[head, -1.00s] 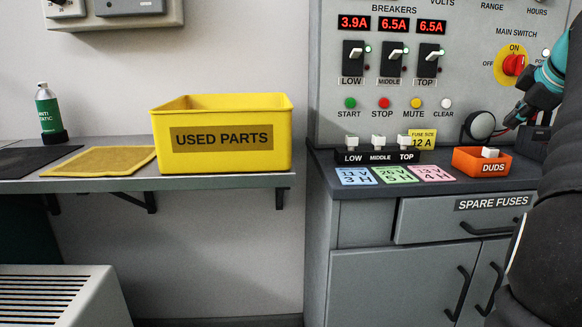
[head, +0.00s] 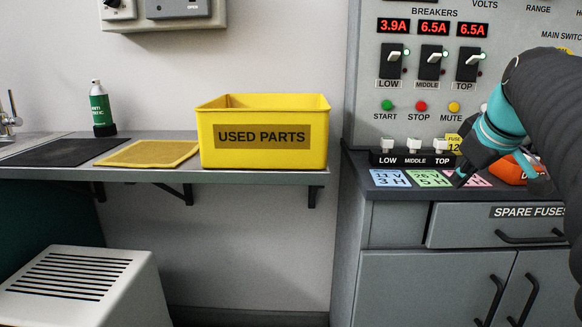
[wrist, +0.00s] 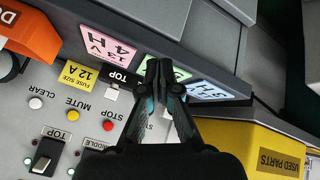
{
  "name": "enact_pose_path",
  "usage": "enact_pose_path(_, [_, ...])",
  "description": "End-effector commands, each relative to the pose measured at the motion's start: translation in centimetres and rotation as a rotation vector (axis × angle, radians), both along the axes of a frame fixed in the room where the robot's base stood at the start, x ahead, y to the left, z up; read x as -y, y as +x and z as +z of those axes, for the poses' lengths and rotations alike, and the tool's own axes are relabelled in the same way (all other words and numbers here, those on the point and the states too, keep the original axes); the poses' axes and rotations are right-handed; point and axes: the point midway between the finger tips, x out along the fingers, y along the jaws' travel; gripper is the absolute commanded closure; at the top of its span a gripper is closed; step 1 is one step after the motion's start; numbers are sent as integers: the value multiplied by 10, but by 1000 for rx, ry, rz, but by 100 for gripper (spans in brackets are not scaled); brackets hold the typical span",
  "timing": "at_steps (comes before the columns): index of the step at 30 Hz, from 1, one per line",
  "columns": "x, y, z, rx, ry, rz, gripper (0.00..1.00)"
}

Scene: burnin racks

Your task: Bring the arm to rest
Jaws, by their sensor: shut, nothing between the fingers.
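My gripper (head: 461,178) is at the right of the head view, in front of the control panel and over the counter by the pink and green cards. In the wrist view my gripper (wrist: 164,78) has its dark fingers together, with nothing between them. They overlap the green card (wrist: 172,72) in that picture; I cannot tell the height above it. My arm (head: 545,120) is bent and hides the right part of the panel and most of the orange DUDS bin (head: 512,170).
A fuse block (head: 410,160) labelled LOW, MIDDLE, TOP holds white fuses. Above it are the breaker switches (head: 432,65) and buttons. A yellow USED PARTS bin (head: 315,140) stands on the shelf at left. A gap separates shelf and cabinet (head: 430,285).

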Motion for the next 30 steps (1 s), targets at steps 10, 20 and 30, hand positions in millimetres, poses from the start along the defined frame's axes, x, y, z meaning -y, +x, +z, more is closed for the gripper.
enact_pose_path(10, [-140,-87,-116,-79,196,-171,100])
enact_pose_path(20, [-189,-162,-211,-121,291,-293,100])
enact_pose_path(30, [-192,-170,-223,-125,301,-308,100])
